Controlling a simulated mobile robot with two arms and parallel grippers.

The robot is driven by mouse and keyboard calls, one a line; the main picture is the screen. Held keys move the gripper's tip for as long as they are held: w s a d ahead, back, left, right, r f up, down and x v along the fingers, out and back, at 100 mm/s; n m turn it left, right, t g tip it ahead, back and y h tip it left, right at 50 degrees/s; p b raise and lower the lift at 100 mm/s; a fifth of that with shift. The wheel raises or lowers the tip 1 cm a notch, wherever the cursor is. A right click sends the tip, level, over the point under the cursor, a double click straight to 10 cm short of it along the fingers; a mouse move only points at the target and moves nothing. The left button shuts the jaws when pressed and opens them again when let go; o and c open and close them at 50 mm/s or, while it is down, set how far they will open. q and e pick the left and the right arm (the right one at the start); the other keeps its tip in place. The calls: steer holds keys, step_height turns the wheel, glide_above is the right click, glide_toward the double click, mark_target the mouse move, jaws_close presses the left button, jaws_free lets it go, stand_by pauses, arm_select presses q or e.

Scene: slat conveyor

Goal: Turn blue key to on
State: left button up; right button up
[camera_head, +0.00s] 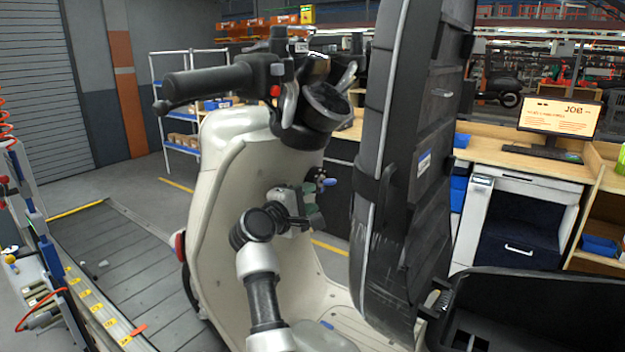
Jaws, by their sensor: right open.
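A cream scooter (215,205) stands upright on the slat conveyor. The blue key (329,182) sticks out of a dark round ignition lock on the inner side of the scooter's front panel, below the handlebar. My right gripper (312,207), with greenish finger pads, is open just below and left of the key. It looks close to the key, but I cannot tell whether it touches it. Nothing shows between its fingers. The key's exact turn position is too small to read. My left gripper is not in view.
A tall black panelled part (400,150) rises close to the right of the key. A black open bin (530,295) is at the lower right. The handlebar (205,84) and round gauge (325,105) overhang the lock. A wooden workbench (505,155) with a monitor (557,118) stands behind.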

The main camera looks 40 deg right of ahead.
mark_target(331, 183)
steer(key=p+x, duration=0.4)
steer(key=x, duration=0.4)
steer(key=shift+d+r, duration=0.1)
steer(key=shift+d, duration=0.3)
steer(key=shift+x, duration=0.85)
jaws_close()
steer(key=shift+p, duration=0.3)
